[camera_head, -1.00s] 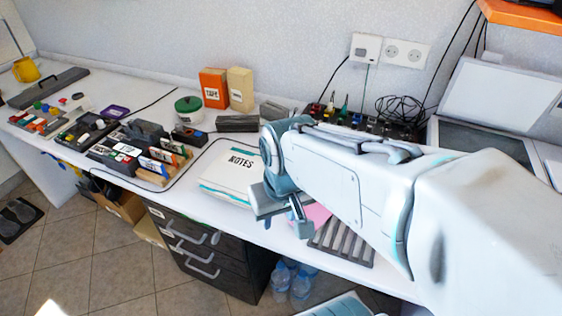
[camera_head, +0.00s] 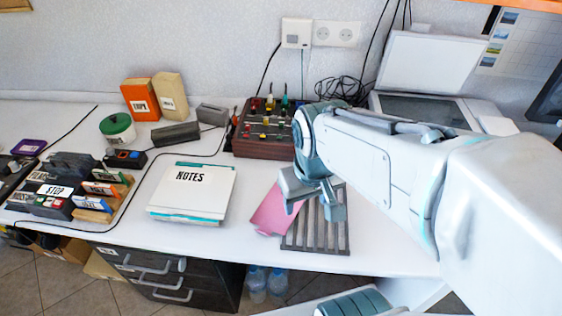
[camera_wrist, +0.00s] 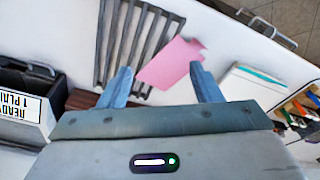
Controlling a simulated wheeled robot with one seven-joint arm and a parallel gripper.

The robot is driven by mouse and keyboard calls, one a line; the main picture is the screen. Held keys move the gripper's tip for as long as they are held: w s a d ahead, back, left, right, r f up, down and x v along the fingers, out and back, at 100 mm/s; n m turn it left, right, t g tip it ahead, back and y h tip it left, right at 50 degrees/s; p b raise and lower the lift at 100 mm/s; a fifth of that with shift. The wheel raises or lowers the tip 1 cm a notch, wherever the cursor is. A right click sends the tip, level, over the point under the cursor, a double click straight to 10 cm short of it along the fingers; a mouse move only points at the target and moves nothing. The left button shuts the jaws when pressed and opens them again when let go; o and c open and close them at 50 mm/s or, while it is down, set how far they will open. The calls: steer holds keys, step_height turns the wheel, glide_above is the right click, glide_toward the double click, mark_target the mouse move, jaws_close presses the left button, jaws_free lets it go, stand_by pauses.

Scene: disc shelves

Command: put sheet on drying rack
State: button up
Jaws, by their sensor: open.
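A pink sheet (camera_head: 272,211) lies on the white desk with its right edge at or over the left side of the grey slatted drying rack (camera_head: 312,240). In the wrist view the sheet (camera_wrist: 172,62) shows just beyond and between my fingers, beside the rack's slats (camera_wrist: 134,40). My gripper (camera_head: 318,205) hangs above the sheet and rack and hides part of both. In the wrist view its two fingers (camera_wrist: 163,85) are apart with nothing held between them. I cannot tell the exact overlap of sheet and rack.
A white NOTES box (camera_head: 192,192) sits left of the sheet. A brown control box with knobs (camera_head: 262,135) stands behind, and a scanner with raised lid (camera_head: 433,68) stands at the back right. Label holders (camera_head: 75,188) fill the left. Bare desk lies between NOTES box and sheet.

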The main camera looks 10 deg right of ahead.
steer(key=w+a+r+n+g+h+p, duration=0.1)
steer(key=w+a+n+g+p, duration=0.1)
steer(key=w+n+p, duration=0.4)
steer(key=n+g+p, duration=0.1)
steer(key=n+p, duration=0.8)
steer(key=n, duration=1.1)
glide_toward(261, 231)
steer(key=shift+s+d+f+b, duration=0.15)
steer(key=shift+f+b, duration=0.3)
steer(key=shift+f, duration=1)
steer(key=shift+d+f+b, duration=0.15)
steer(key=shift+f+b, duration=0.3)
steer(key=shift+f, duration=1.05)
steer(key=shift+s+d+f+b, duration=0.1)
steer(key=shift+f+b, duration=0.35)
steer(key=shift+f, duration=1)
steer(key=c, duration=1.1)
steer(key=shift+r, duration=0.1)
